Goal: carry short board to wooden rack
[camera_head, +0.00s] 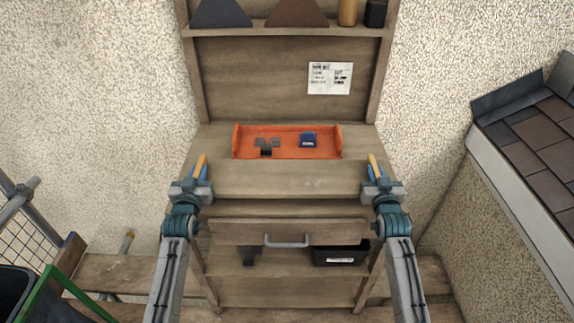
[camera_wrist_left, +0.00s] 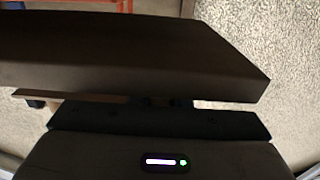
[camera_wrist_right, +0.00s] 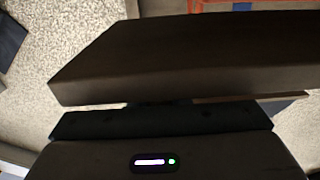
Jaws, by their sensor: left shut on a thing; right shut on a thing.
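The short board (camera_head: 285,179) spans level between my two grippers, in front of the wooden shelf unit, which looks like the wooden rack (camera_head: 290,80). Its dark underlit face fills much of the left wrist view (camera_wrist_left: 120,50) and the right wrist view (camera_wrist_right: 200,60). My left gripper (camera_head: 201,168) is shut on its left end. My right gripper (camera_head: 375,168) is shut on its right end. The fingertips are largely hidden by the board in the wrist views. I cannot tell whether the board touches the rack.
An orange tray (camera_head: 237,143) with small dark and blue items sits on the worktop. Below is a drawer front with a grey handle (camera_head: 287,241) and a black bin (camera_head: 340,256). A tiled roof section (camera_head: 530,140) stands right, a green-edged container (camera_head: 45,290) lower left.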

